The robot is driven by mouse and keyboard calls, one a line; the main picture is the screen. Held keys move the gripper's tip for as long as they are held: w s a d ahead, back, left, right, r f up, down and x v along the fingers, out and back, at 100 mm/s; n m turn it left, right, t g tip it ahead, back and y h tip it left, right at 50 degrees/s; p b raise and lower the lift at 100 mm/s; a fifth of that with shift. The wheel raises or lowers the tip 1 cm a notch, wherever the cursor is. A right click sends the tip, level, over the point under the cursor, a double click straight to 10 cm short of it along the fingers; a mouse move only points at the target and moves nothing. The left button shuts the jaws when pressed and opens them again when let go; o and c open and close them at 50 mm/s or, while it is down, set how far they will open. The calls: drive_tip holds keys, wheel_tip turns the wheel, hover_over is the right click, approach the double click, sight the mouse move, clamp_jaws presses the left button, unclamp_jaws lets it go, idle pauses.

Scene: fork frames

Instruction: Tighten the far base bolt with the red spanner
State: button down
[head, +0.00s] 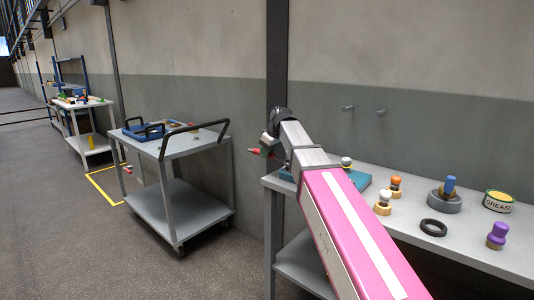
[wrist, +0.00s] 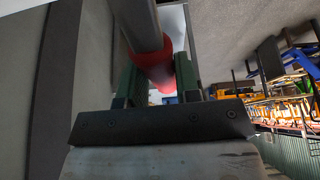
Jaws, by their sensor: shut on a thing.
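My gripper (head: 268,147) is at the left end of my pink and grey arm, in front of the wall near the bench's left end. Its green fingers (wrist: 157,80) are shut around a red handle in the wrist view, which I take as the red spanner (wrist: 150,62). A grey metal shaft runs from the handle to the top of that view. A red end of the spanner (head: 254,151) sticks out left of my gripper in the head view. I cannot make out the far base bolt. A teal plate (head: 362,178) on the bench is partly hidden by my arm.
The grey bench (head: 465,238) carries several knobbed pieces, a black ring (head: 433,228) and a grease tin (head: 498,201). Two pegs stick out of the wall above. A grey cart (head: 195,143) with a blue tray (head: 143,131) stands left.

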drive_tip(key=shift+f, duration=1.05)
idle(0.4)
drive_tip(key=c, duration=1.6)
unclamp_jaws()
clamp_jaws()
drive_tip(key=shift+w+d+m+t+h, duration=0.3)
drive_tip(key=shift+w+d+m, duration=0.45)
drive_tip(key=shift+m, duration=0.25)
drive_tip(key=shift+w+d+m+t+h, duration=0.35)
drive_tip(key=shift+w+d+m, duration=0.35)
drive_tip(key=shift+m, duration=0.4)
drive_tip(key=shift+w+d+m+h, duration=0.25)
drive_tip(key=shift+w+d+m, duration=0.05)
drive_tip(key=shift+d+m, duration=0.35)
drive_tip(key=shift+w+d+m+h, duration=0.25)
drive_tip(key=shift+d+m, duration=0.25)
drive_tip(key=shift+m, duration=0.15)
drive_tip(key=shift+s+a+n+y, duration=0.25)
drive_tip(key=shift+a+n, duration=0.2)
drive_tip(key=shift+n, duration=0.05)
